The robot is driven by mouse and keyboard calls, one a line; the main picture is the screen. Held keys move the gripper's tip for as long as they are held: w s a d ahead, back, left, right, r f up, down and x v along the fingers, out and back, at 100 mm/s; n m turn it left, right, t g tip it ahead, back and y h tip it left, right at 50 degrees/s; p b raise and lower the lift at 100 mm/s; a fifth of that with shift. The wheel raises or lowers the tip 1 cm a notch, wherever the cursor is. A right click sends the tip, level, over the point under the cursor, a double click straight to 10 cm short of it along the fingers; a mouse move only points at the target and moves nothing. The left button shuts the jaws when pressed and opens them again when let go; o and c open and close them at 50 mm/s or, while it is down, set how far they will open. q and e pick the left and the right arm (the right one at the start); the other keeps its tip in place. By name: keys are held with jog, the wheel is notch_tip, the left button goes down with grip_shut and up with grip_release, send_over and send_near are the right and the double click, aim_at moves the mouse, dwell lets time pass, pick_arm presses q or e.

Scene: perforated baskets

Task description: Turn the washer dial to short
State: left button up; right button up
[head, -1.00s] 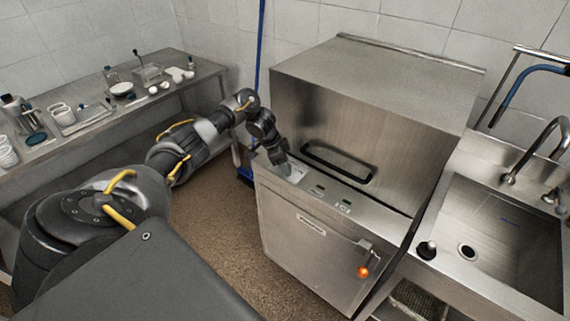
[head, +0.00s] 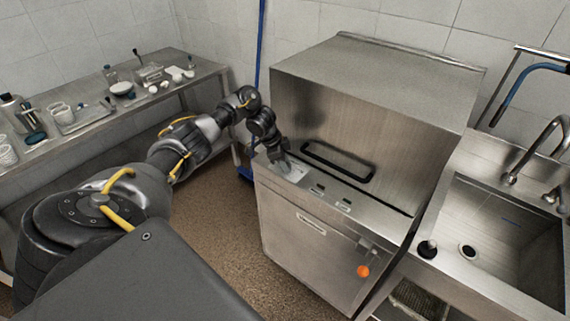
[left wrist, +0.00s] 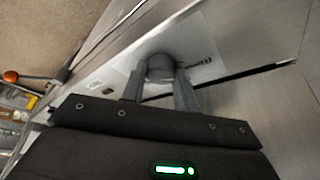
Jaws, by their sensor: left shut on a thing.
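The washer (head: 325,235) is a steel cabinet with a boxy hood and a sloped control strip along its front. The grey round dial (left wrist: 160,68) shows in the left wrist view on a pale panel at the strip's left end. My left gripper (left wrist: 161,76) is shut on the dial, one finger on each side. In the head view the left gripper (head: 283,166) reaches down to that panel and hides the dial. The dial's markings are too small to read, so its setting cannot be told. My right gripper is not in view.
A black hood handle (head: 338,163) is close right of the gripper. An orange-knobbed lever (head: 363,271) sticks out of the washer's front. A sink (head: 500,240) adjoins on the right. A steel table (head: 100,120) with labware stands left. Open floor lies before the washer.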

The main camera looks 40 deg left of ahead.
pick_arm(q)
jog(key=shift+w+m+b, duration=0.15)
jog(key=shift+m+b, duration=0.2)
jog(key=shift+m, duration=0.35)
jog(key=m+g, duration=0.1)
jog(key=m, duration=0.1)
jog(key=shift+a+m+h+b, duration=0.1)
jog(key=shift+m+h+b, duration=0.2)
jog(key=shift+b, duration=0.05)
jog(key=shift+w+m+g+b, duration=0.1)
jog(key=shift+m+g+b, duration=0.35)
jog(key=shift+m, duration=0.25)
jog(key=m+b, duration=0.1)
jog(key=b, duration=0.1)
jog(key=m+g+b, duration=0.1)
jog(key=m+b, duration=0.1)
jog(key=shift+w+f+b, duration=0.1)
jog(key=shift+f+b, duration=0.1)
jog(key=shift+b, duration=0.2)
jog(key=m+b, duration=0.2)
jog(key=shift+r+g+b, duration=0.15)
jog(key=shift+g+b, duration=0.15)
jog(key=shift+g, duration=0.05)
jog(key=shift+m, duration=0.4)
jog(key=shift+g, duration=0.3)
